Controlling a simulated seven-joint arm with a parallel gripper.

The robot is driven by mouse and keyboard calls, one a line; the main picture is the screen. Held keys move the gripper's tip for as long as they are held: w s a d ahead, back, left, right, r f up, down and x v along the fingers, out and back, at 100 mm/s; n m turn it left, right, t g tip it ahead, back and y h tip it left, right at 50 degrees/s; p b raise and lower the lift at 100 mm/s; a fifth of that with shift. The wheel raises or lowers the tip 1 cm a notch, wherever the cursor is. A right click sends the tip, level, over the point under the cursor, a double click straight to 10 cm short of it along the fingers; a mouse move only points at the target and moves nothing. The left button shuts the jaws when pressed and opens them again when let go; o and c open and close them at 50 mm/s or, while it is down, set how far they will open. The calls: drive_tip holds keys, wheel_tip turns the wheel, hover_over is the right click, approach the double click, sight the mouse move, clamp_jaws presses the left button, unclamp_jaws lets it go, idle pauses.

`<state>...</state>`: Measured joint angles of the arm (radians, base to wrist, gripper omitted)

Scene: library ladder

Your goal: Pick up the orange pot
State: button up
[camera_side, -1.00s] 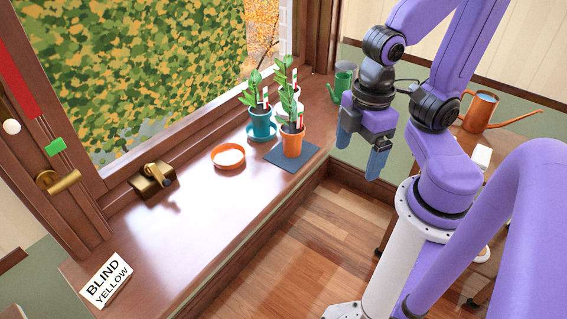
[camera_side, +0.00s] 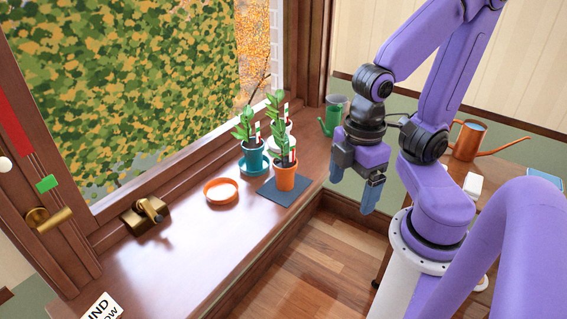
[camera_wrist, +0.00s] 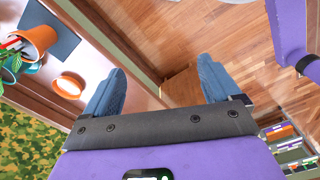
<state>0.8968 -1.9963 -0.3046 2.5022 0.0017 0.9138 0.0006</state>
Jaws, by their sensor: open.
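The orange pot (camera_side: 284,177) holds a green plant and a striped marker and stands upright on a dark square mat (camera_side: 270,192) on the windowsill. It also shows tilted in the wrist view, at the upper left (camera_wrist: 40,38). My gripper (camera_side: 353,190) is open and empty, with blue fingers pointing down. It hangs to the right of the pot, past the sill's front edge, and does not touch the pot. In the wrist view both fingers (camera_wrist: 162,85) are spread apart over the sill edge and the floor.
A teal pot (camera_side: 251,158) with a plant stands close behind the orange pot. An orange saucer (camera_side: 221,192) lies to its left. A brass latch (camera_side: 146,213) sits further left. A green can (camera_side: 331,118) and a copper watering can (camera_side: 467,140) are at the right.

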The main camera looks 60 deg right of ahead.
idle(0.4)
drive_tip(key=shift+o, duration=0.9)
drive_tip(key=n+t+h, duration=0.9)
drive_tip(key=n+t, duration=0.3)
drive_tip(key=n, duration=0.5)
approach(291, 173)
drive_tip(key=shift+x, duration=6.95)
drive_tip(key=shift+w+a, duration=0.15)
drive_tip(key=shift+a, duration=0.05)
drive_tip(key=shift+r, duration=0.1)
drive_tip(key=c, duration=1.3)
